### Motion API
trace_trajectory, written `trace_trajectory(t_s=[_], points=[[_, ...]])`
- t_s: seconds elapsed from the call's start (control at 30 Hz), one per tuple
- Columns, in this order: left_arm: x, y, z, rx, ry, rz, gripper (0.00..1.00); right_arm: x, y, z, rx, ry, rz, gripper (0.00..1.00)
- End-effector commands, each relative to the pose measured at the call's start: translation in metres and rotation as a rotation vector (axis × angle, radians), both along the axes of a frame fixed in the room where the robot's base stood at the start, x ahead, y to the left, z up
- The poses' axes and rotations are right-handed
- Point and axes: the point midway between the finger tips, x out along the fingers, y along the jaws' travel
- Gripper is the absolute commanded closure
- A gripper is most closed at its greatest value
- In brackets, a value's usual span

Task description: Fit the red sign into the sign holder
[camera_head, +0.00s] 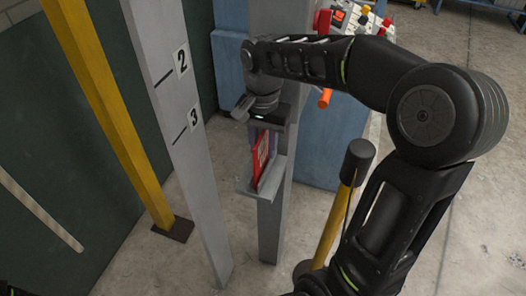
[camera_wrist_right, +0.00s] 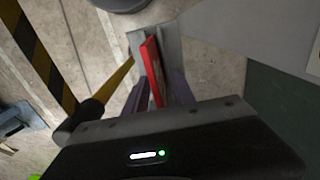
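The red sign (camera_head: 263,156) stands tilted on the ledge of the grey sign holder (camera_head: 276,176), which is fixed to a grey post. My right gripper (camera_head: 268,118) is directly above it, pointing down. In the right wrist view the red sign (camera_wrist_right: 153,71) lies between the two purple fingers (camera_wrist_right: 159,92), with a narrow gap visible beside it, so the gripper looks open around it. The sign's lower edge is at the holder (camera_wrist_right: 137,41); how deep it sits is hard to see. My left gripper is not in view.
A light grey post with numbers 2 and 3 (camera_head: 181,125) stands left of the holder, with a yellow post (camera_head: 109,107) further left. A blue cabinet (camera_head: 335,135) is behind. A yellow pole with a black top (camera_head: 334,217) stands close to my right arm.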

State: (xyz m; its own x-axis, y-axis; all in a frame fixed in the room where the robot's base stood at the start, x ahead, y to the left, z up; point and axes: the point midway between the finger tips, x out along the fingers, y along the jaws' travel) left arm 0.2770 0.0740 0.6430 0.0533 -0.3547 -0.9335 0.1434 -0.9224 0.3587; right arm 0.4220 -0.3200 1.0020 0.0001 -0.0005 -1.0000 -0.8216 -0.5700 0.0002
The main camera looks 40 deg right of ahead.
Motion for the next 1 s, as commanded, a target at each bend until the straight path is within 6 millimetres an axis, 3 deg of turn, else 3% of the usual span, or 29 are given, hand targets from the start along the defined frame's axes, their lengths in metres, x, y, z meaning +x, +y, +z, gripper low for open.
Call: trace_trajectory(t_s=[0.43,0.8,1.0], points=[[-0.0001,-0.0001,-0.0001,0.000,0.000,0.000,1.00,0.0000,0.0001,0.0004,0.000,0.000,0.000,0.69],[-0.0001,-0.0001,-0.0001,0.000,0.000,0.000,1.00,0.0000,0.0001,0.0004,0.000,0.000,0.000,0.99],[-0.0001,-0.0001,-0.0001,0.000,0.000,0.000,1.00,0.0000,0.0001,0.0004,0.000,0.000,0.000,1.00]])
